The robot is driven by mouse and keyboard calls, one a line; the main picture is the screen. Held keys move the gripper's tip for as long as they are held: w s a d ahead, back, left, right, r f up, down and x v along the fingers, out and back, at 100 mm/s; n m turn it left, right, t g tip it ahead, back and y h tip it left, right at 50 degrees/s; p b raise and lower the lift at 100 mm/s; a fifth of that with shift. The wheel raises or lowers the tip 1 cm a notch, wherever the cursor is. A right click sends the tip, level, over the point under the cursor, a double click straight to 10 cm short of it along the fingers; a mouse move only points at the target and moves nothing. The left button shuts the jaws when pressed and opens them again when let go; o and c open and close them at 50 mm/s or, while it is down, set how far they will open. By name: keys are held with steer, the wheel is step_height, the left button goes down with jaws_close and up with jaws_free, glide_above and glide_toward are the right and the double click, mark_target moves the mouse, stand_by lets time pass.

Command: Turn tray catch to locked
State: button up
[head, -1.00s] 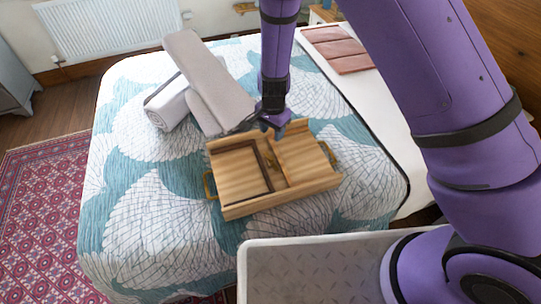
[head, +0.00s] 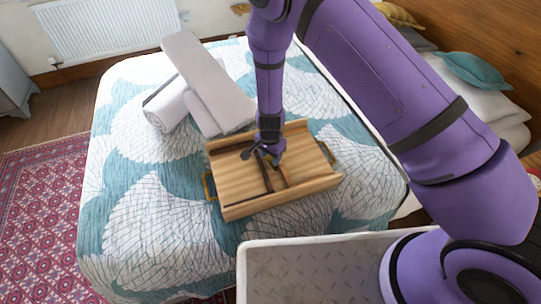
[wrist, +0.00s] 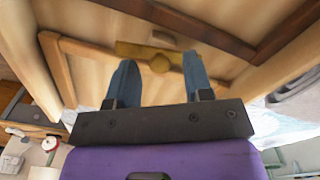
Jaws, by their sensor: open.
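The wooden tray (head: 235,187) lies on the bed, with a brass handle at each end and dark strips across its inside. My gripper (head: 269,160) is over the middle of the tray. In the wrist view, its two blue fingers (wrist: 158,68) are apart, one on each side of the catch's knob, with nothing held. I cannot tell whether they touch it. In the head view my gripper hides the catch.
Grey folded and rolled towels (head: 205,85) lie just beyond the tray on the patterned bedspread (head: 135,215). Pillows (head: 470,85) are by the wooden headboard at the right. The bedspread left of the tray is clear.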

steer(key=shift+f, duration=0.15)
jaws_close()
steer(key=shift+n, duration=0.4)
steer(key=n, duration=0.2)
steer(key=shift+n, duration=0.4)
steer(key=n, duration=0.4)
steer(key=shift+n, duration=0.3)
steer(key=n, duration=0.4)
steer(key=shift+n, duration=1.9)
